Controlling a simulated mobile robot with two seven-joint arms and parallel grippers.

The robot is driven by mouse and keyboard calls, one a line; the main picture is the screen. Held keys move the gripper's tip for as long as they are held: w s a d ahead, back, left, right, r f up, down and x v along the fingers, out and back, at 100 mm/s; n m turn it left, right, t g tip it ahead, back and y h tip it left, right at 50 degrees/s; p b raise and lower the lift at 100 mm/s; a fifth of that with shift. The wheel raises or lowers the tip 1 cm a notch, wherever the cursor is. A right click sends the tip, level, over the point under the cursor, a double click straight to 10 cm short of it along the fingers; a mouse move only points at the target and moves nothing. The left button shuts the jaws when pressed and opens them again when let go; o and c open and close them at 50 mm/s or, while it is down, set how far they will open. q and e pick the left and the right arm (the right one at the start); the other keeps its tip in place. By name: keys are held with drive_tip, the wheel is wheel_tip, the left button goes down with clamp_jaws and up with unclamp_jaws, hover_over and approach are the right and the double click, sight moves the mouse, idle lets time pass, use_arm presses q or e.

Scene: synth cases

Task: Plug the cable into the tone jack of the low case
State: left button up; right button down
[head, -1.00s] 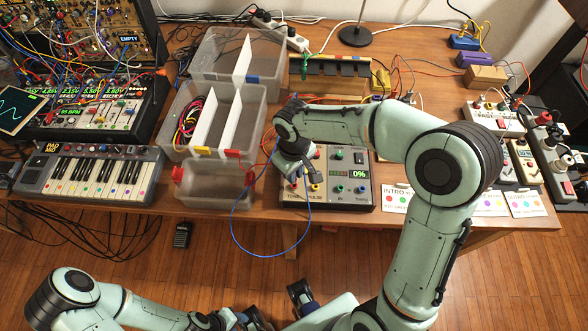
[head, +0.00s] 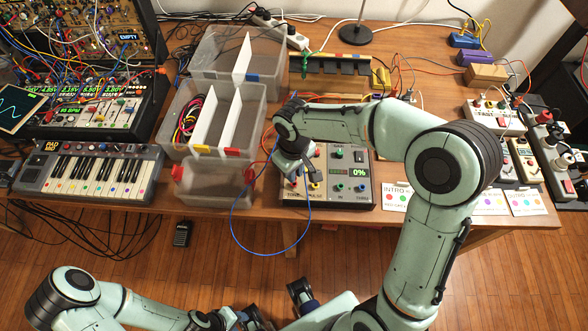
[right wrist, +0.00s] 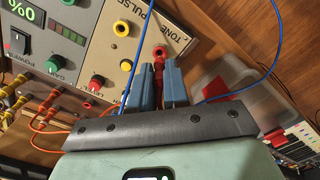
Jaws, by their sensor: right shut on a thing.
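The low case (head: 352,165) is a grey panel with knobs, coloured jacks and a 0% display, near the table's front edge. It also shows in the right wrist view (right wrist: 100,62), with TONE and PULSE lettering. My right gripper (right wrist: 159,72) is shut on a red plug (right wrist: 159,80), close by a red ring (right wrist: 160,51) near TONE. I cannot tell whether the plug is seated. A blue cable (head: 233,222) loops over the table's front edge. My right wrist hides part of the case in the head view. My left gripper (head: 232,319) is low in the picture, its fingers unclear.
A clear bin (head: 215,185) stands just left of the case and a divided bin (head: 180,148) behind it. A keyboard (head: 90,172) is further left. Paper cards (head: 397,198) lie to the right. An orange cable (right wrist: 45,148) runs near the case.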

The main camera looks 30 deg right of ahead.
drive_tip(key=shift+f+b, duration=0.95)
drive_tip(key=shift+f, duration=0.35)
drive_tip(key=c, duration=1)
unclamp_jaws()
drive_tip(key=shift+c, duration=0.2)
drive_tip(key=shift+r, duration=0.1)
wheel_tip(320, 180, up, 13)
drive_tip(key=p, duration=0.2)
drive_tip(key=shift+r, duration=0.15)
